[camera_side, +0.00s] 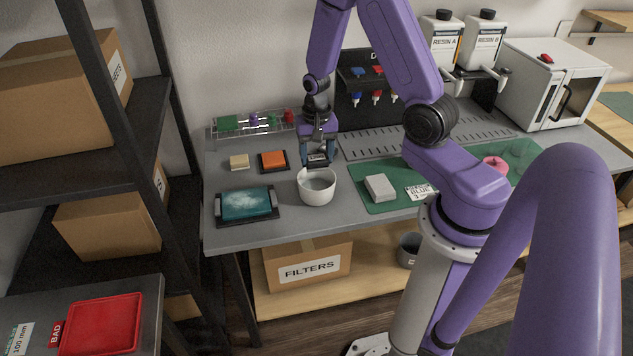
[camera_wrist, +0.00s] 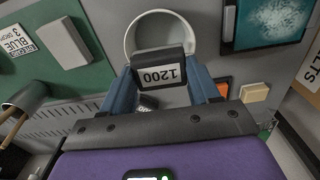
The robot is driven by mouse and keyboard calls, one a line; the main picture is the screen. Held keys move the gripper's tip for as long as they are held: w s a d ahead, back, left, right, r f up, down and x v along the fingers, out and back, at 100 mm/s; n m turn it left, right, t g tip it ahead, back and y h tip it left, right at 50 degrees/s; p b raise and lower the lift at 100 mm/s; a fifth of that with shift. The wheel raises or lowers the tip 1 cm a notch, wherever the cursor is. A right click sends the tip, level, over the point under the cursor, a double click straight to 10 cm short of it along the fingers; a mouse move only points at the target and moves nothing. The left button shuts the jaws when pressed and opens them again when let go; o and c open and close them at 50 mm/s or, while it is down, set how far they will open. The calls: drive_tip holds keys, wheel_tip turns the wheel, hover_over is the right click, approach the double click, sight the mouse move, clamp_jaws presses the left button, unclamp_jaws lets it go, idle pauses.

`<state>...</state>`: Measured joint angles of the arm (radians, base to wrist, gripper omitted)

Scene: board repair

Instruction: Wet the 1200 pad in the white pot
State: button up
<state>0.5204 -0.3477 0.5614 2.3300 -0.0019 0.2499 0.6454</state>
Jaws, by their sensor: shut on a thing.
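The 1200 pad (camera_wrist: 161,72) is a dark block with a white "1200" label. My gripper (camera_wrist: 163,88) is shut on it, with one blue finger on each side. In the side view my gripper (camera_side: 318,155) holds the pad (camera_side: 317,158) just behind the white pot (camera_side: 317,190), above the table. In the wrist view the white pot (camera_wrist: 131,40) shows as a round rim beyond the pad, partly hidden by it. The pot's contents cannot be made out.
A teal board on a black tray (camera_side: 247,204) lies left of the pot. An orange pad (camera_side: 273,159) and a cream block (camera_side: 239,162) lie behind left. A grey block (camera_side: 380,187) sits on the green mat (camera_side: 371,207) at right. A wire rack (camera_side: 228,133) stands at the back.

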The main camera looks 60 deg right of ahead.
sight(316, 158)
drive_tip(key=shift+r, duration=2)
